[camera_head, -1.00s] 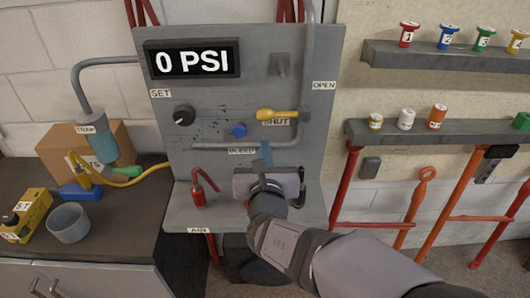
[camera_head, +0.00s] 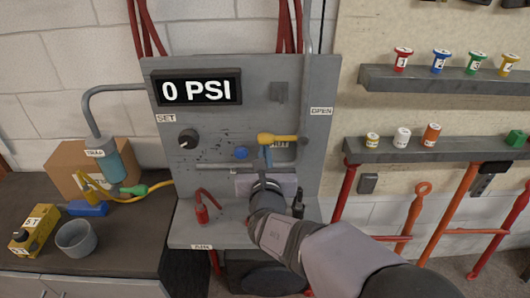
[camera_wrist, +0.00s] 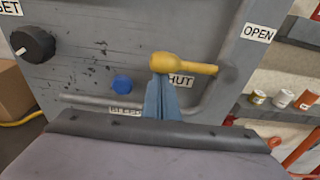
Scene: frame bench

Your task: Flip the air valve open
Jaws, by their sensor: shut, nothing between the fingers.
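The air valve's yellow lever (camera_head: 277,138) lies level on the grey panel, its fat end to the left and its thin end at the right pipe. It also shows in the wrist view (camera_wrist: 182,65), partly covering the SHUT label (camera_wrist: 182,80). The OPEN label (camera_head: 321,111) is above and to the right of it. My gripper (camera_head: 267,157) is shut and empty, its blue fingers pointing up just below the lever's fat end. In the wrist view the fingertips (camera_wrist: 160,82) reach the lever's underside; I cannot tell whether they touch.
The gauge (camera_head: 198,91) reads 0 PSI. A black SET knob (camera_head: 188,139) and a blue BLEED knob (camera_head: 240,153) sit left of the lever. A grey pipe runs below it.

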